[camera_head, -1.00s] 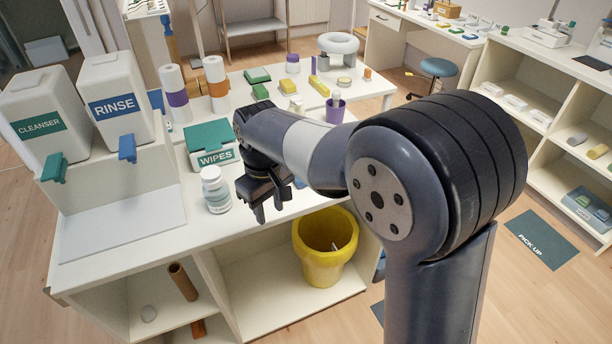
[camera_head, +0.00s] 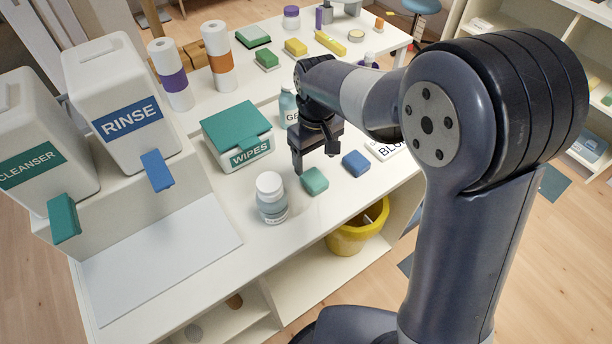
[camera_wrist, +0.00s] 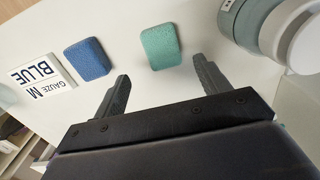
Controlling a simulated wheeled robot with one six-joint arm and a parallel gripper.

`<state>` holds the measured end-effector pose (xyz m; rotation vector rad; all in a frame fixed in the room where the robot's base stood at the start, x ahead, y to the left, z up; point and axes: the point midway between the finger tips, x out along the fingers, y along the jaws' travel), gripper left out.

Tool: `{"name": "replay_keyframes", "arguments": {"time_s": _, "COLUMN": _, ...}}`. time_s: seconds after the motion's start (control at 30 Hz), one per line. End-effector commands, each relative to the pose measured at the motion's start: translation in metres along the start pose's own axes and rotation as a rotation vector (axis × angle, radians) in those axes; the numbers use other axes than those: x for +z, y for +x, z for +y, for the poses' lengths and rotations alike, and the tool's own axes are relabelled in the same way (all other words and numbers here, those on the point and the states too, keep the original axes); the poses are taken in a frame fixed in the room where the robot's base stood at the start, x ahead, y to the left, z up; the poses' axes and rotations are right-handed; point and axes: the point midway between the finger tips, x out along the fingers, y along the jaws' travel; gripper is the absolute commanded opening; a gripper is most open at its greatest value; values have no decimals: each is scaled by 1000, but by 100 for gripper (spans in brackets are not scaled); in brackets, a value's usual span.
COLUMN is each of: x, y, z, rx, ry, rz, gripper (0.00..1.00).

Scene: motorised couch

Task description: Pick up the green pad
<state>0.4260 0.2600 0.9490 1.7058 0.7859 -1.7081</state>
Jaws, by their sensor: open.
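The green pad (camera_head: 314,181) is a small teal-green block lying flat on the white counter near its front edge. It also shows in the wrist view (camera_wrist: 160,47), ahead of the fingertips and between their lines. My gripper (camera_head: 316,162) is above the counter, just behind the pad in the head view. In the wrist view its two fingers (camera_wrist: 161,83) are spread with nothing between them. A blue pad (camera_head: 356,163) lies to the right of the green pad; it is left of it in the wrist view (camera_wrist: 88,59).
A white bottle (camera_head: 270,198) stands left of the green pad. A wipes box (camera_head: 237,137) is behind it. A white card (camera_head: 386,150) reading "BLUE" lies beyond the blue pad. Cleanser and rinse dispensers (camera_head: 125,115) stand at left. A yellow bin (camera_head: 350,238) sits below the counter.

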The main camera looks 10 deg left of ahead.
Motion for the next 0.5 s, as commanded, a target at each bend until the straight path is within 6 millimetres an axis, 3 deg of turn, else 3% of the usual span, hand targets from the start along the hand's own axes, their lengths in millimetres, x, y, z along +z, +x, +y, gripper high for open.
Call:
{"name": "replay_keyframes", "arguments": {"time_s": 0.27, "x": 2, "y": 24, "z": -2, "rx": -1, "ry": 0, "rz": -4, "gripper": 71}}
{"name": "replay_keyframes", "arguments": {"time_s": 0.5, "x": 5, "y": 59, "z": -6, "rx": -1, "ry": 0, "rz": -3, "gripper": 71}}
